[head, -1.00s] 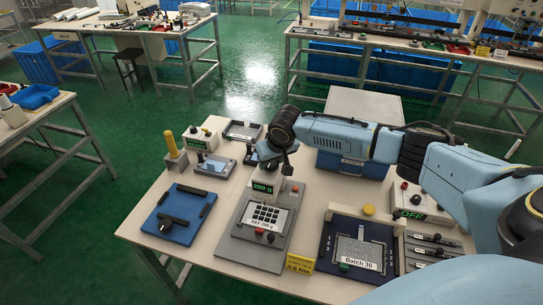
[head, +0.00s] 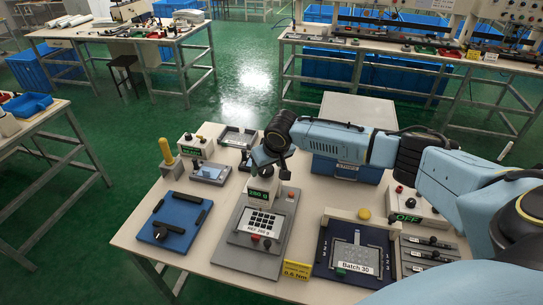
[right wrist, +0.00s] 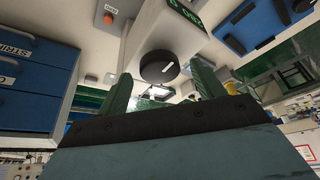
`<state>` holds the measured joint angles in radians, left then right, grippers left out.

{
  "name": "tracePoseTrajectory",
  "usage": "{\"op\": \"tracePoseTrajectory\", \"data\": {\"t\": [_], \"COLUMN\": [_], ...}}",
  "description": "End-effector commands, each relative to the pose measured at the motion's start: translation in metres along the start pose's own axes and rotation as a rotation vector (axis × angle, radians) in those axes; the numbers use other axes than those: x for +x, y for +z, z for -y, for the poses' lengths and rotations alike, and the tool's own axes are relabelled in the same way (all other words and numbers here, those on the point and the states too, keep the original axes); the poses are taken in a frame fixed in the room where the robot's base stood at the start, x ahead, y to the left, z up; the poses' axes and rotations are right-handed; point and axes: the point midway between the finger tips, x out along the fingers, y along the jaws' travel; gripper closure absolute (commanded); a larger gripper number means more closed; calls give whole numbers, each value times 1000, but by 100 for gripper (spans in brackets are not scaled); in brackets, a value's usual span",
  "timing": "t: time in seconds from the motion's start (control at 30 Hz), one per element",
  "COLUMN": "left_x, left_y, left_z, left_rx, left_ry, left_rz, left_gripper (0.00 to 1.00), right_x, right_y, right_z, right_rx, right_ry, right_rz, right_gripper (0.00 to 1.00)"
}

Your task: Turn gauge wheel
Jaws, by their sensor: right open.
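A pale gauge box with a lit green display (head: 262,197) stands at the back of the grey keypad press (head: 257,243). The display's digits are small and blurred. A round black wheel with a white mark (right wrist: 159,67) sits on the box's pale face in the right wrist view. The head view hides this wheel. My right gripper (head: 268,160) is just behind and above the box. In the right wrist view my right gripper (right wrist: 162,85) is open, with one green finger on either side of the wheel; contact cannot be told. My left gripper is out of view.
A blue fixture with black bars (head: 173,219) lies at the left. A dark blue tray labelled Batch 30 (head: 328,258) lies at the right, near the OFF box (head: 405,207). Blue drawers (head: 345,170) stand behind. A yellow sign (head: 296,270) stands at the front edge.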

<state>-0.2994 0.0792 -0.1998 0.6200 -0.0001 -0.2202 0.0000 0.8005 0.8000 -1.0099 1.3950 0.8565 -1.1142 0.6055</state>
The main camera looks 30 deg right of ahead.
Motion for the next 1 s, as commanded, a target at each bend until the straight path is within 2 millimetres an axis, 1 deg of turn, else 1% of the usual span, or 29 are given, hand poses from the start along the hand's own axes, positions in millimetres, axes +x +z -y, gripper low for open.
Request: {"op": "tracePoseTrajectory", "data": {"t": [0.17,0.4,0.5,0.6,0.7,0.8,1.0], "left_x": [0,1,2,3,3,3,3], "left_y": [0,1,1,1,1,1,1], "left_z": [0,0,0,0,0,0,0], "left_rx": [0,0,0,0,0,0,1], "left_ry": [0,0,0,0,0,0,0], "left_rz": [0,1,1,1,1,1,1], "left_gripper": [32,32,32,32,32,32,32], "right_x": [-28,-81,-100,-114,-122,-126,-127], "right_y": [0,0,0,0,0,1,1], "right_z": [-1,-1,-1,0,-1,0,0], "right_rx": [-1,-3,-3,-1,-1,-2,-1], "right_ry": [0,1,1,0,1,2,1], "right_rz": [-3,-3,-3,-1,-1,0,0], "right_gripper": [32,32,32,32,32,32,32]}}
